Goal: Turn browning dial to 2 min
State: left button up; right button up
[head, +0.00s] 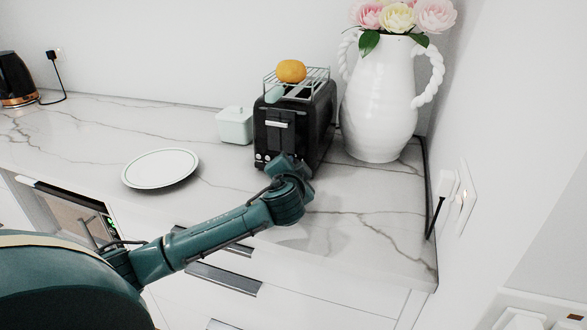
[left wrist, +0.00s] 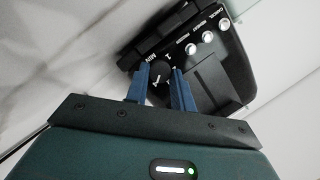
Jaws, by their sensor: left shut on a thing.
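The black toaster (head: 325,112) stands on the marble counter, and its front end faces my left arm. In the left wrist view the toaster's front panel (left wrist: 205,82) shows a row of small round silver buttons (left wrist: 208,37) with white labels. The dark round browning dial (left wrist: 158,70) sits beside them. My left gripper (left wrist: 160,82) has its two blue fingers on either side of the dial and is shut on it. In the head view my left wrist hides the toaster's lower right front, including the dial. The dial's setting cannot be read. My right gripper is not in view.
A white vase (head: 378,105) stands close at right, and a pale green lidded box (head: 234,126) at left. A plate (head: 160,168) lies further left. The counter's front right is clear.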

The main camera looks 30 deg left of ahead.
pick_arm(q)
jog(key=c, duration=0.3)
